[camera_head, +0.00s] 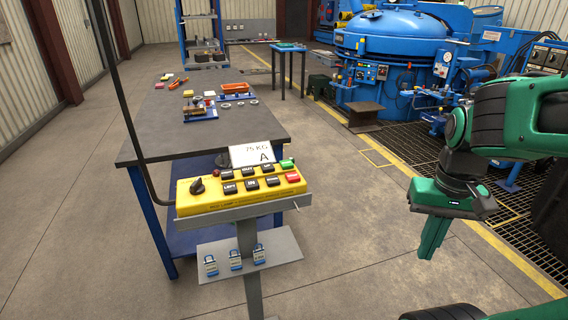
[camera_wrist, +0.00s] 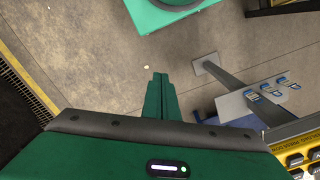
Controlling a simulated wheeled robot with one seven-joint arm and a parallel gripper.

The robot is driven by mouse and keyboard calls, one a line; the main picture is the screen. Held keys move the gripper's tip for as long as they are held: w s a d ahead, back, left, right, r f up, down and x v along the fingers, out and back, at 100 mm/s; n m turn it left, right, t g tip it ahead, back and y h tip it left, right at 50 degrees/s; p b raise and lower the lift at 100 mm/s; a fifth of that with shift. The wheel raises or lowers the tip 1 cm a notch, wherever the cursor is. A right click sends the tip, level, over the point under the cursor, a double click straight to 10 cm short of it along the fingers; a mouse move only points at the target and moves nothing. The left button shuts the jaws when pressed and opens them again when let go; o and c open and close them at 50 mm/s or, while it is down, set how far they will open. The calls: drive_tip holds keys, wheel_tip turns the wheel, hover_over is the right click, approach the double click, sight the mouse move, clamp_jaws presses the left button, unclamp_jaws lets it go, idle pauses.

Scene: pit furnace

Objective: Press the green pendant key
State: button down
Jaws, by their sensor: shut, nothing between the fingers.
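The yellow pendant (camera_head: 238,191) lies on a grey stand in front of the workbench in the head view. It carries a black knob and several black keys. The green key (camera_head: 287,164) is at its upper right corner, above a red key (camera_head: 293,178). My gripper (camera_head: 430,248) is to the right of the pendant, apart from it, fingers pointing down, shut and empty. In the wrist view my gripper (camera_wrist: 160,77) points over bare floor. The pendant's edge (camera_wrist: 290,150) shows at the lower right there; the green key cannot be made out.
A card marked "75 KG A" (camera_head: 254,153) stands behind the pendant. A lower shelf (camera_head: 279,245) on the stand holds padlocks (camera_head: 235,259). The workbench (camera_head: 150,145) is behind. A blue furnace (camera_head: 395,45) stands at the back right. Open floor lies between my gripper and the stand.

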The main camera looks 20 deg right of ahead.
wheel_tip(320, 180, up, 14)
drive_tip(key=m+t+y, duration=0.1)
drive_tip(key=t, duration=0.8)
hover_over(288, 165)
drive_tip(key=shift+w+f, duration=0.15)
drive_tip(key=shift+d+f, duration=0.1)
drive_tip(key=shift+f, duration=4.35)
drive_tip(key=shift+f, duration=0.1)
drive_tip(key=shift+f, duration=0.25)
